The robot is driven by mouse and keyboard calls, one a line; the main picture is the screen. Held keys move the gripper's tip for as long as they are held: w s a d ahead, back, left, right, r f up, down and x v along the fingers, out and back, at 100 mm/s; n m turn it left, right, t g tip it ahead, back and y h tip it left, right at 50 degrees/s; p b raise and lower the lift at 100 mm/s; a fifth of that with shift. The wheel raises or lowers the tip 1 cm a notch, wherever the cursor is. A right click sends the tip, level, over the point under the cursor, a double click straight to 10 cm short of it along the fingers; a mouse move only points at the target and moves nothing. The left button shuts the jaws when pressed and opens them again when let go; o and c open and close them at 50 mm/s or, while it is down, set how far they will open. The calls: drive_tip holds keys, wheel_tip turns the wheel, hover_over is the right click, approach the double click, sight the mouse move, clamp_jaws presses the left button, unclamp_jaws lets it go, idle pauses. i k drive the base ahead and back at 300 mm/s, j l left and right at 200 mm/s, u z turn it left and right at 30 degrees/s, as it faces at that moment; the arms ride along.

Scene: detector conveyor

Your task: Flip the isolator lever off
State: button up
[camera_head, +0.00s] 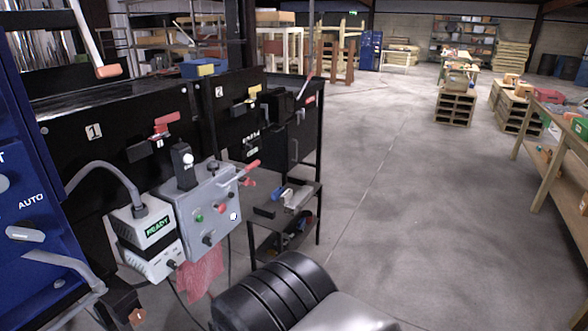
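A grey control box (205,205) stands at the left centre, with a green button (199,218), a red button (221,209) and dark knobs on its front. A lever with a red grip (251,166) sticks out at the box's upper right and points up and right. It looks like the isolator lever, but no label on it is readable. A second small red part (248,181) shows just below it. My gripper is not in view; only black and grey parts of my own body show at the bottom centre.
Black cabinets marked 1 (93,131) and 2 (219,92) stand behind the box, with red and yellow handles. A white unit reading READY (150,235) is left of it. A black cart (265,240) stands to the right. The floor (400,200) farther right is clear.

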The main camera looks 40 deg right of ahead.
sight(252, 164)
drive_tip(key=z, duration=1)
drive_tip(key=i+l+u, duration=0.35)
drive_tip(key=i+l, duration=0.15)
drive_tip(key=i, duration=0.3)
drive_tip(key=i+l+u, duration=0.3)
drive_tip(key=i+l, duration=0.4)
drive_tip(key=i+l+u, duration=0.35)
drive_tip(key=i+l, duration=0.25)
drive_tip(key=l, duration=0.3)
